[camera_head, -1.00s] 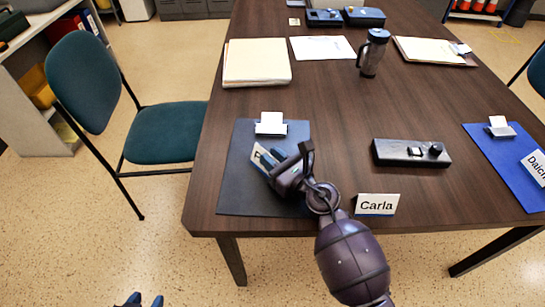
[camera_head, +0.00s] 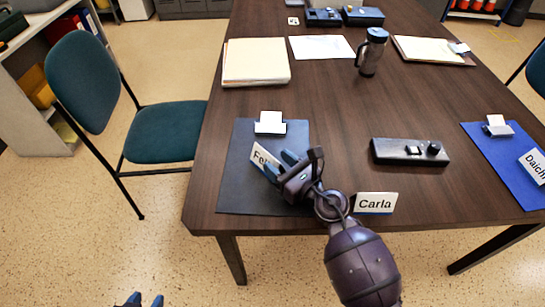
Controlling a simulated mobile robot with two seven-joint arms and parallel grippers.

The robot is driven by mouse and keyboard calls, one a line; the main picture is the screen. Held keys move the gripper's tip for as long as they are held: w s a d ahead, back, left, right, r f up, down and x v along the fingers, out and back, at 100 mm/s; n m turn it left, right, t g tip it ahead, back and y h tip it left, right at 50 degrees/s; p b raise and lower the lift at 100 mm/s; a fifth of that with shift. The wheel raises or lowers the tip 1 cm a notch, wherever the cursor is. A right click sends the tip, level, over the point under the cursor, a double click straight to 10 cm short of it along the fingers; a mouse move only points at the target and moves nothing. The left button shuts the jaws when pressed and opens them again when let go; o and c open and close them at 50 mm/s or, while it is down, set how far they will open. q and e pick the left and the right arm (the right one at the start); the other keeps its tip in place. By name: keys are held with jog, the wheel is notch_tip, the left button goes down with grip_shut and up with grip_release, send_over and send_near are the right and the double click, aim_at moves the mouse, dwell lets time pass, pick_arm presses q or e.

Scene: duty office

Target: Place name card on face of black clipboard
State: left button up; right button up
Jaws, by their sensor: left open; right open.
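The black clipboard (camera_head: 240,193) lies near the front left of the table, its metal clip (camera_head: 270,124) at the far end. A white name card (camera_head: 264,160) reading "Fe…" is over the clipboard's face and appears to rest on it, turned at an angle. Its right part is hidden by my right gripper (camera_head: 277,163), which is open just to the right of the card, above the clipboard. I cannot tell whether the fingers touch the card. My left gripper (camera_head: 142,300) is open and empty at the bottom edge, low and away from the table.
The "Carla" card (camera_head: 376,202) stands at the table's front edge, close to my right arm. A black device (camera_head: 410,152) lies right of the clipboard. A blue clipboard (camera_head: 485,150) with a "Daichi" card (camera_head: 535,166) is at far right. Folders (camera_head: 256,62) and a tumbler (camera_head: 371,52) stand behind.

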jog(key=v, duration=0.8)
jog(key=shift+s+d, duration=0.4)
jog(key=shift+s, duration=0.1)
jog(key=shift+d, duration=0.1)
